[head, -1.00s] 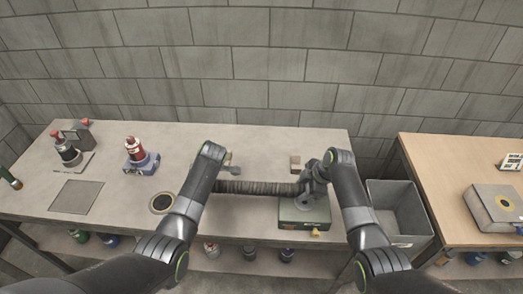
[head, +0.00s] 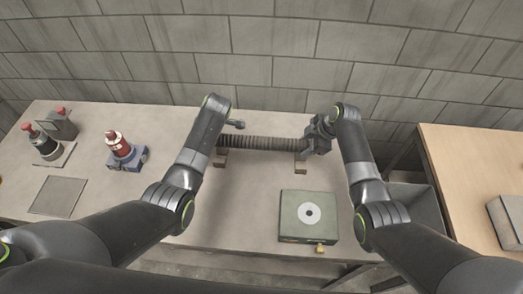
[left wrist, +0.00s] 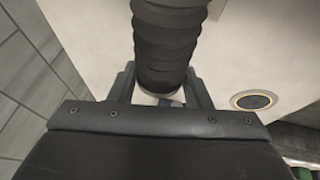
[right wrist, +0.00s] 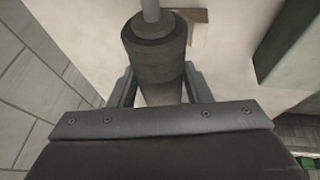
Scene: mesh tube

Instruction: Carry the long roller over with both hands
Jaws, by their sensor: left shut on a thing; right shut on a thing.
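The long roller (head: 265,142), dark and ribbed, lies level across the back of the table, between my two grippers. It looks to be over two small brown blocks, the left block (head: 221,160) and the right block (head: 301,166); I cannot tell if it touches them. My left gripper (left wrist: 163,88) is shut around the roller's ribbed left part; in the head view my arm mostly hides it. My right gripper (head: 321,136) is shut on the roller's right end. In the right wrist view the roller's smooth end and thin grey shaft (right wrist: 150,10) show beyond the fingers.
A green box (head: 309,216) with a pale disc stands in front of the roller. A red bottle on a blue stand (head: 122,152) and a dark device (head: 50,138) are at left. A grey bin (head: 408,205) and wooden table (head: 465,170) are at right. The wall is close behind.

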